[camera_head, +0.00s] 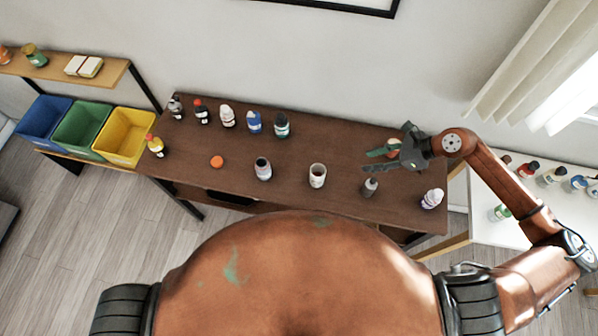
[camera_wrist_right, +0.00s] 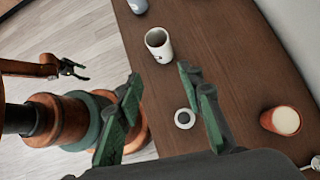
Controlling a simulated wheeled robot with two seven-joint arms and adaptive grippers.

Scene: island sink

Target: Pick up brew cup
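A white open-topped cup (camera_head: 318,170) stands upright near the front middle of the brown table. It also shows in the right wrist view (camera_wrist_right: 158,48), with a dark mark on its side; I take it as the brew cup. My right gripper (camera_head: 370,160) is over the table's right part, to the right of the cup and apart from it. In the right wrist view its fingers (camera_wrist_right: 160,84) are spread, with nothing between them. My left gripper (camera_wrist_right: 78,70) shows small in that view, away from the table, with its jaws apart; the head view does not show it.
A red cup with a pale top (camera_wrist_right: 281,121) is near my right gripper. Several bottles line the back.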

